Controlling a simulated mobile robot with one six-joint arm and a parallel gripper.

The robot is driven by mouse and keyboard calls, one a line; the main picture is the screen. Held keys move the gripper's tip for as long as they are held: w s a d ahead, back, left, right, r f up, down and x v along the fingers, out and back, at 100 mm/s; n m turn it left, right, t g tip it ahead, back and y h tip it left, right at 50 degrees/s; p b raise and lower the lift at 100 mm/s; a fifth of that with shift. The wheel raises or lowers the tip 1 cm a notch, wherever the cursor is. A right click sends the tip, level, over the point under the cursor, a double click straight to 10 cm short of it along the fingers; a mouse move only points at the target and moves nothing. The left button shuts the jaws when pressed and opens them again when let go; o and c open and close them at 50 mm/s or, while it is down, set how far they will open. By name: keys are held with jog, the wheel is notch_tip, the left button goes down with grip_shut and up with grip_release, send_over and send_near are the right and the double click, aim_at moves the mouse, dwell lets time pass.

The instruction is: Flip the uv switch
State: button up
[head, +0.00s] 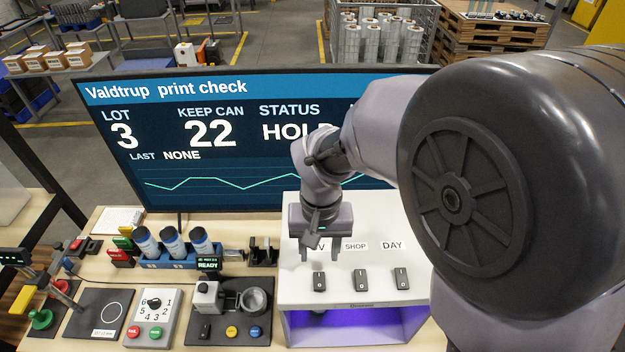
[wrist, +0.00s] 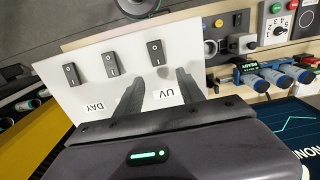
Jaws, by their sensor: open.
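The UV switch (head: 319,281) is a small dark rocker, the leftmost of three on the sloped white panel. Its label shows only a V in the head view, partly hidden by my gripper (head: 319,257). In the wrist view the UV switch (wrist: 156,52) lies just beyond the fingertips, in line with the gap between them, and the UV label (wrist: 166,92) reads upside down. My gripper (wrist: 160,76) is open and empty, with its fingers apart above the panel near the label. I cannot tell which side of the rocker is pressed.
The SHOP switch (head: 361,280) and DAY switch (head: 401,278) stand to the right of the UV switch. A violet light glows in the box (head: 300,297) under them. A large screen (head: 260,187) reading HOLD stands behind. Several cans (head: 172,243) sit in a blue rack to the left.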

aim_at(319, 272)
jog(key=f, duration=0.2)
jog(key=s+f, duration=0.1)
jog(key=f, duration=0.1)
jog(key=shift+f, duration=0.35)
jog(key=shift+w+f, duration=0.1)
jog(key=shift+f, duration=0.2)
jog(key=shift+w+f, duration=0.25)
jog(key=shift+s+r, duration=0.1)
jog(key=shift+s, duration=0.05)
jog(key=shift+c, duration=0.3)
